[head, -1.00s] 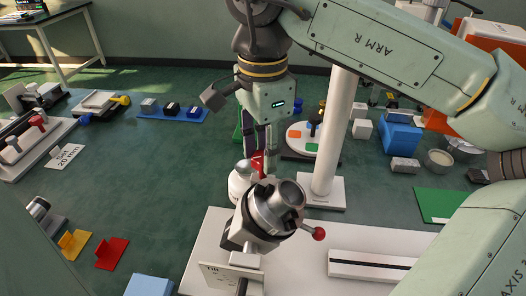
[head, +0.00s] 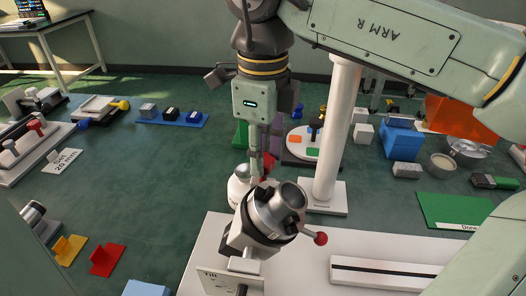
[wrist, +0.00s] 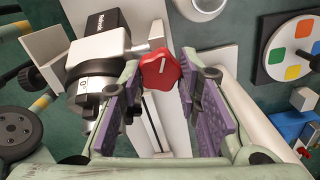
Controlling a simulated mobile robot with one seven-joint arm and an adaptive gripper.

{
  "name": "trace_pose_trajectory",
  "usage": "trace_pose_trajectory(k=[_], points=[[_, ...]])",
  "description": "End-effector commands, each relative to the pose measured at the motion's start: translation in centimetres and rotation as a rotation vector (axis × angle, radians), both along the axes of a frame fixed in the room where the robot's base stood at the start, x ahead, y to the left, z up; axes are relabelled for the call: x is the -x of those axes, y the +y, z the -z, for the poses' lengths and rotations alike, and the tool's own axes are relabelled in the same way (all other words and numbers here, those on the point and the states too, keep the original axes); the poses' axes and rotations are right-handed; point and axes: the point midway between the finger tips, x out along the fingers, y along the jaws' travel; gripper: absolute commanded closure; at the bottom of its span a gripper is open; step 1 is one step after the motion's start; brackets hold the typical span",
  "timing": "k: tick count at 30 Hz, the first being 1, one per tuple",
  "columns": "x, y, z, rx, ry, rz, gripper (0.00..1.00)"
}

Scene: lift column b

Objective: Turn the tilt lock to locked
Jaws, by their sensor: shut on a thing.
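A red lobed knob (wrist: 160,70) with a white line on it sits at the end of the black, silver and white tilt unit (wrist: 97,65) in the wrist view. My gripper (wrist: 161,78) is shut on the knob, its purple pads on either side of it. In the head view my gripper (head: 262,157) points down behind the tilt unit (head: 270,212), and only a bit of the red knob (head: 268,168) shows beside the fingers. A plate reading "Tilt" (head: 231,281) stands at the unit's front, its lower part cut off.
A red-balled lever (head: 320,238) sticks out at the unit's right. A white post (head: 336,130) stands close to my gripper's right. Behind it is a round board with coloured patches (head: 296,149).

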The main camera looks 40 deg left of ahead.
Motion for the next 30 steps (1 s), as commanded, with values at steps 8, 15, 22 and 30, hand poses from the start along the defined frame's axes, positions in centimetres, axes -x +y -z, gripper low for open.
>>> trace_pose_trajectory(k=[8, 15, 22, 30], points=[[-0.07, 0.00, -0.04, 0.000, -0.002, 0.096, 0.97], [-0.07, -0.01, -0.06, 0.000, -0.002, 0.117, 0.97], [-0.06, -0.01, -0.06, 0.000, -0.001, 0.117, 0.97], [-0.04, -0.01, -0.04, 0.000, -0.001, 0.116, 0.56]])
